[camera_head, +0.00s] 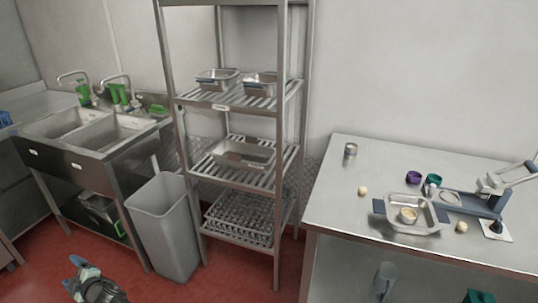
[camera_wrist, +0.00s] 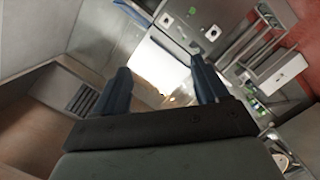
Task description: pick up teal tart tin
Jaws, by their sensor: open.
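A small teal tart tin (camera_head: 434,178) is on the steel table at the right, beside a purple tin (camera_head: 413,176). My gripper (camera_head: 78,263) is low at the bottom left in the head view, over the red floor, far from the table. In the wrist view my gripper (camera_wrist: 162,78) has its two dark fingers spread, with nothing between them. I cannot make out the teal tin in the wrist view.
The steel table (camera_head: 335,187) also holds a steel pan (camera_head: 392,222) with a round tin inside, a can (camera_head: 350,150), pale round items and a lever press (camera_head: 490,190). A steel rack (camera_head: 287,130), a grey bin (camera_head: 165,230) and sinks (camera_head: 70,150) stand left of it.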

